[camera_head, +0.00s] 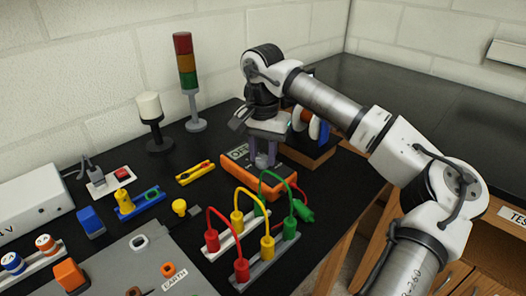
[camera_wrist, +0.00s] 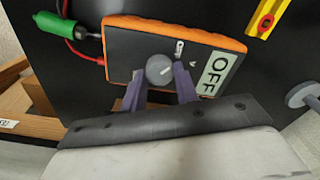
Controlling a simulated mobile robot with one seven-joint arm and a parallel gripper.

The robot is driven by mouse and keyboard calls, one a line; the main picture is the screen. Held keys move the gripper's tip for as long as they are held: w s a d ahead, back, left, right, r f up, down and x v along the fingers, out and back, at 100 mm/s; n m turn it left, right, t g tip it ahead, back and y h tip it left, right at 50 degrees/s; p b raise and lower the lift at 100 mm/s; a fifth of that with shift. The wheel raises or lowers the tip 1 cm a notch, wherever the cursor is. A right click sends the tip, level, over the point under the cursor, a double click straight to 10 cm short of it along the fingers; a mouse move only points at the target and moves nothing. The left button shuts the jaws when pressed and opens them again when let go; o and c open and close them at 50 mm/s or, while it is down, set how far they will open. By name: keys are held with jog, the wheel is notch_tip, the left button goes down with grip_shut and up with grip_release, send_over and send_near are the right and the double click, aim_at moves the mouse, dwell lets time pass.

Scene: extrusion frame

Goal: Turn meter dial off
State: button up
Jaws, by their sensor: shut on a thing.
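An orange-edged, dark-faced meter (camera_head: 259,178) lies on the black bench below my gripper. In the wrist view the meter (camera_wrist: 172,27) shows a large "OFF" label and a round grey dial (camera_wrist: 159,69) with a light pointer mark. The dial's mark points up and to the right in that view, toward the small printed label beside it. My gripper (camera_head: 263,158) points down onto the meter face. In the wrist view its two purple fingers (camera_wrist: 160,84) are shut on the dial, one on each side. The fingers hide part of the dial's lower edge.
Red, yellow and green plugs with looped leads (camera_head: 240,238) stand close in front of the meter. A green clip (camera_wrist: 62,26) and red lead connect at its side. A signal tower (camera_head: 188,85) and white-topped lamp (camera_head: 152,120) stand behind. The bench's right edge is near.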

aim_at(262, 157)
jog(key=shift+n, duration=0.9)
jog(key=o, duration=1)
jog(key=shift+r, duration=0.1)
notch_tip(262, 157, up, 14)
jog(key=shift+f, duration=0.2)
